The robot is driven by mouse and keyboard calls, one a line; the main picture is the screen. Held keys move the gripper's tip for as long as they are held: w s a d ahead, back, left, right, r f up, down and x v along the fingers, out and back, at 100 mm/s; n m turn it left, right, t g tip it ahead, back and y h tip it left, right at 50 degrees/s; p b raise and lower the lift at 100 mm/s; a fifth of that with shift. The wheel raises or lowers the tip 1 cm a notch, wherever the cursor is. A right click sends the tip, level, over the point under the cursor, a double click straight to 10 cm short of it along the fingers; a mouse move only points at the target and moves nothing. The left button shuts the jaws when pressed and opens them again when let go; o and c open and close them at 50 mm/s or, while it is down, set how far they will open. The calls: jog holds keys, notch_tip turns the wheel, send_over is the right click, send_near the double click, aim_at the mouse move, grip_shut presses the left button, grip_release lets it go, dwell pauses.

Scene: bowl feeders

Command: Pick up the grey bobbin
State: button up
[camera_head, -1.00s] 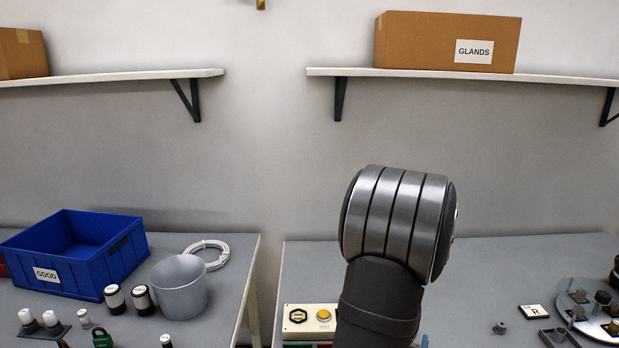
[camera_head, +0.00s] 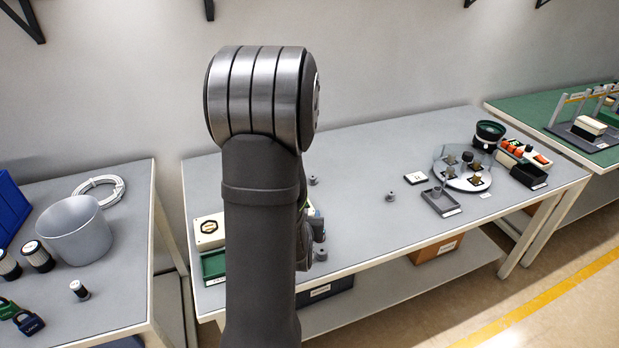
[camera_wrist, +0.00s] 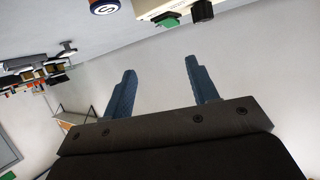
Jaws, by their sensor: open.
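Two small grey pieces that look like bobbins lie on the middle bench in the head view: one grey piece (camera_head: 313,181) just right of my arm, and another grey piece (camera_head: 390,196) further right, left of the small tray. They are too small to tell apart surely. My gripper (camera_wrist: 160,78) shows in the wrist view with its two blue fingers apart and nothing between them. In the head view my arm mostly hides the gripper, low at the bench's front edge. No bobbin can be made out clearly in the wrist view.
The middle bench (camera_head: 350,165) has free room around the grey pieces. A grey tray (camera_head: 440,202), a round plate with parts (camera_head: 450,180) and a dark bowl (camera_head: 489,133) stand at right. A cream box (camera_head: 208,232) and green tray (camera_head: 213,264) are beside my arm.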

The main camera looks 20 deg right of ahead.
jog(key=w+d, duration=0.1)
jog(key=w, duration=0.2)
jog(key=w+d+g, duration=0.1)
jog(key=w, duration=0.2)
jog(key=w+d+f+g+y, duration=0.1)
jog(key=w, duration=0.2)
jog(key=shift+d, duration=0.15)
jog(key=w, duration=0.2)
jog(key=w+d+g, duration=0.1)
jog(key=w, duration=0.1)
jog(key=w+d+r+m+g+y, duration=0.1)
jog(key=w, duration=0.1)
jog(key=shift+w+d, duration=0.25)
jog(key=shift+w, duration=0.1)
jog(key=w+d+r+m+g, duration=0.2)
jog(key=w+r+g, duration=0.3)
jog(key=w+r, duration=0.15)
send_over(313, 180)
jog(key=a, duration=0.2)
jog(key=shift+y, duration=0.4)
jog(key=f, duration=1)
jog(key=shift+d+f, duration=0.2)
jog(key=shift+d, duration=0.05)
jog(key=shift+s+x, duration=0.15)
jog(key=shift+x, duration=1.25)
jog(key=shift+s+x, duration=0.1)
jog(key=shift+x, duration=1.3)
jog(key=c, duration=1)
